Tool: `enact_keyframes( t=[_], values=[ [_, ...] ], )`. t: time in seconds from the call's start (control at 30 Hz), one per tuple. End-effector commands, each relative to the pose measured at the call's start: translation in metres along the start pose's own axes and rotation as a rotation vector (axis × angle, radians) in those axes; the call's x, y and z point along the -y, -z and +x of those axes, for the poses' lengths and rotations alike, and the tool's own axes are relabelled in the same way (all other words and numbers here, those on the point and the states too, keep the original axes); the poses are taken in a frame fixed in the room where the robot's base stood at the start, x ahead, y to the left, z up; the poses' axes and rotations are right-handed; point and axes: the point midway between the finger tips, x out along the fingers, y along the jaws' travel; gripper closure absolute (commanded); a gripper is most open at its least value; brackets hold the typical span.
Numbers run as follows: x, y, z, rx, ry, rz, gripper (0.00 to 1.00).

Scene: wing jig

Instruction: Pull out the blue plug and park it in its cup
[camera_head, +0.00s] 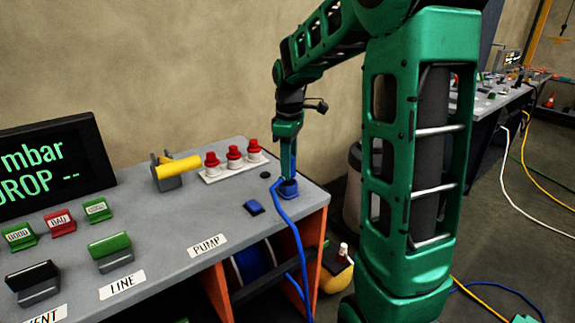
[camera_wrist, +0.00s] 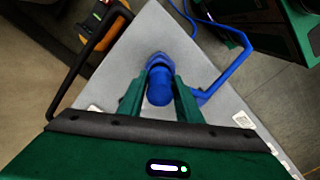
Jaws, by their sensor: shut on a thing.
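My gripper (camera_head: 288,178) points down at the right-hand back corner of the grey bench top. In the wrist view its two green fingers (camera_wrist: 161,92) are shut on the blue plug (camera_wrist: 158,92), one on each side. A wider blue round piece (camera_wrist: 157,60) shows just beyond the plug. In the head view a blue base (camera_head: 289,188) shows at the fingertips. I cannot tell whether it is the cup or the socket, or how deep the plug sits. The blue cable (camera_head: 294,232) runs from there over the bench edge.
Red-topped knobs (camera_head: 233,156) and a yellow-handled valve (camera_head: 178,167) stand to the left. Green, red and black switches and a screen (camera_head: 45,162) are farther left. A cable reel (camera_head: 250,263) sits below.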

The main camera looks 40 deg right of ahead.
Motion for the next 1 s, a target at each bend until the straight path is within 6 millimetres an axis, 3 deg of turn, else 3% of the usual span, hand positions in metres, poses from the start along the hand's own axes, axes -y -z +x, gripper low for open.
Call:
enact_keyframes(
  t=[1.0],
  values=[
    [0.000, 0.000, 0.017, -0.001, -0.001, 0.000, 0.90]
  ],
)
